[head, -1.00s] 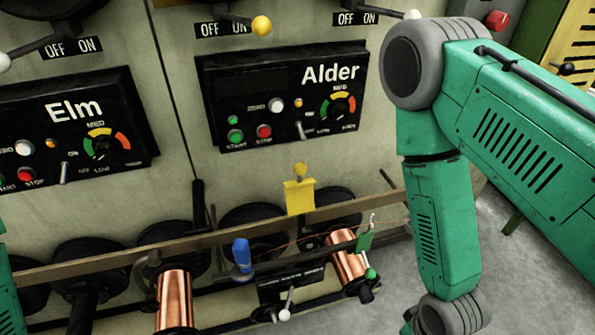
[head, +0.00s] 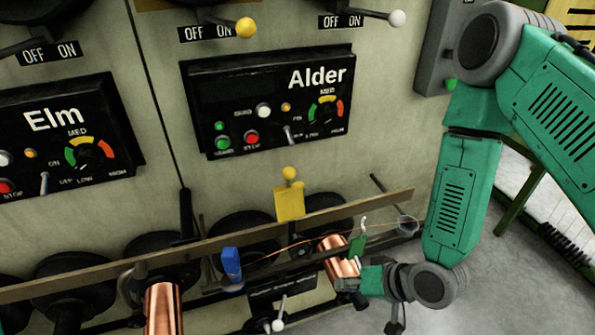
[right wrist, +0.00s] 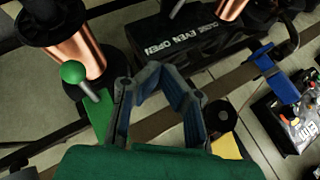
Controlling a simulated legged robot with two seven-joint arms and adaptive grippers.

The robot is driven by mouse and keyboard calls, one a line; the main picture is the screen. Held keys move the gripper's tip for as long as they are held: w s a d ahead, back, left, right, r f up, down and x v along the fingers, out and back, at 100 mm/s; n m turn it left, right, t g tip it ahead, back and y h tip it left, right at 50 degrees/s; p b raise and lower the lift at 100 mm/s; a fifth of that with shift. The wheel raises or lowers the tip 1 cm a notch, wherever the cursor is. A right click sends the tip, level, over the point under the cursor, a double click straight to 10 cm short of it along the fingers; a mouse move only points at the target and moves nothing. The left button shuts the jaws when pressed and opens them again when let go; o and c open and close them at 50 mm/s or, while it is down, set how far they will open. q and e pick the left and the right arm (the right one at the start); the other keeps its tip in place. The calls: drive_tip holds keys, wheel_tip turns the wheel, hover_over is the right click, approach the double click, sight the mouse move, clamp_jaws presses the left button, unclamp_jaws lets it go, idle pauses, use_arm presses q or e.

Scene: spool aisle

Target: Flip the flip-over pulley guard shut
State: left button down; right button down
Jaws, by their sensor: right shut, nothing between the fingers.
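A yellow plate with a yellow ball knob on top (head: 289,203) stands upright above the wooden rail in the head view; it looks like the flip-over pulley guard, raised. A small black pulley (right wrist: 221,117) shows beside a corner of the yellow plate (right wrist: 226,146) in the right wrist view. My right gripper (head: 350,290) is below and to the right of the plate, by the right copper spool, apart from the plate. Its fingers (right wrist: 165,75) are shut and empty. The green wrist housing hides part of the plate in the wrist view. My left gripper is not in view.
A wooden rail (head: 80,280) crosses in front of the machine. A blue flag (head: 231,264), a green plate (head: 357,245) and a thin copper wire are near it. Copper spools (head: 163,308) stand below. A white-knobbed lever (head: 278,324) sticks out. Grey floor is clear at right.

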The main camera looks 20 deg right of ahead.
drive_tip(key=w+d+r+m+t+y+b, duration=0.1)
drive_tip(key=w+r+m+t+y, duration=0.1)
drive_tip(key=r, duration=0.8)
drive_tip(key=w+d+r+m+t+y+b, duration=0.1)
drive_tip(key=w+r+t+y, duration=0.4)
drive_tip(key=r, duration=0.5)
drive_tip(key=w+d+m+t, duration=0.1)
drive_tip(key=w+t, duration=0.1)
drive_tip(key=w, duration=0.1)
drive_tip(key=shift+w+d+t+y, duration=0.3)
drive_tip(key=shift+w, duration=0.1)
wheel_tip(320, 180, up, 3)
drive_tip(key=b, duration=0.2)
hover_over(299, 182)
drive_tip(key=w+d, duration=0.2)
drive_tip(key=w, duration=0.2)
drive_tip(key=shift+s+a+f+b, duration=0.1)
drive_tip(key=shift+s+a+f, duration=0.2)
drive_tip(key=shift+s, duration=0.35)
drive_tip(key=shift+s+a+f+b, duration=0.1)
drive_tip(key=shift+s+a+f, duration=0.2)
drive_tip(key=shift+s, duration=0.35)
drive_tip(key=shift+s+a+f+b, duration=0.15)
drive_tip(key=shift+s+a, duration=0.2)
drive_tip(key=shift+s, duration=0.3)
